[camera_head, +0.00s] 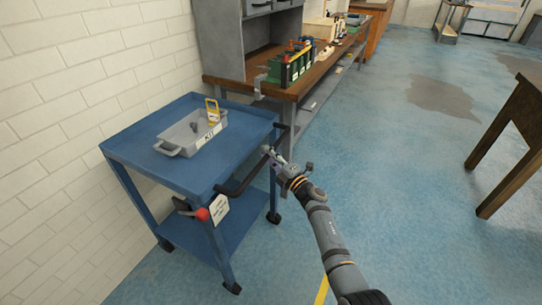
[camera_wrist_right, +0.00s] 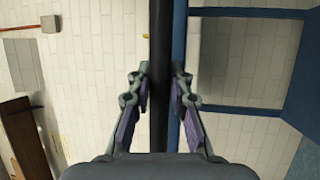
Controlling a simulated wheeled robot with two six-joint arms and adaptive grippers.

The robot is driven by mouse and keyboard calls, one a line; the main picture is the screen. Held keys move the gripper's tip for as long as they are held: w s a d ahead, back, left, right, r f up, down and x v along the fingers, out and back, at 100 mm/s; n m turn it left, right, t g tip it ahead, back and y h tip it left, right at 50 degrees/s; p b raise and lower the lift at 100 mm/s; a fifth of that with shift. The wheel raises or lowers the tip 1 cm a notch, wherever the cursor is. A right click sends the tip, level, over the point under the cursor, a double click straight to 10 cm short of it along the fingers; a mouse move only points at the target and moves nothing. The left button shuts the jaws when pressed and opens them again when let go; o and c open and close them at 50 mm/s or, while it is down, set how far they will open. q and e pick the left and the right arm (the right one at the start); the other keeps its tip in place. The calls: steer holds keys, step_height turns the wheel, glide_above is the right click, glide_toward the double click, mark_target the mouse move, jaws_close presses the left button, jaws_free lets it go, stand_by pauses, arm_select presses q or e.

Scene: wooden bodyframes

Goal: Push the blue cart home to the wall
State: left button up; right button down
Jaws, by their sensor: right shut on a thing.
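The blue cart (camera_head: 165,166) stands upright at the left in the head view, its left side close to the white brick wall (camera_head: 90,75). A black handle bar (camera_head: 243,179) runs along its right side. My right gripper (camera_head: 271,157) is shut on this bar. In the right wrist view, the dark bar (camera_wrist_right: 160,75) runs between the two fingers of the gripper (camera_wrist_right: 160,90), and the cart's blue frame (camera_wrist_right: 179,60) is beside it. A grey bin (camera_head: 190,133) labelled KIT sits on the cart top. My left gripper is not in view.
A workbench (camera_head: 327,65) with a wooden top stands behind the cart, its near end close to the cart's far corner. A red knob (camera_head: 202,214) and a white tag (camera_head: 219,209) hang at the cart's front. A wooden table (camera_head: 519,125) stands at right. Blue floor (camera_head: 400,180) between is clear.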

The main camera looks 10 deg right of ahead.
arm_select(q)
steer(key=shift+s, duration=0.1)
arm_select(e)
steer(key=c, duration=1.7)
jaws_free()
steer(key=shift+a, duration=0.1)
steer(key=o, duration=0.5)
steer(key=shift+w+a, duration=0.1)
steer(key=shift+f, duration=0.1)
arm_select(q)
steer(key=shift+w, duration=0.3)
arm_select(e)
steer(key=v, duration=1.2)
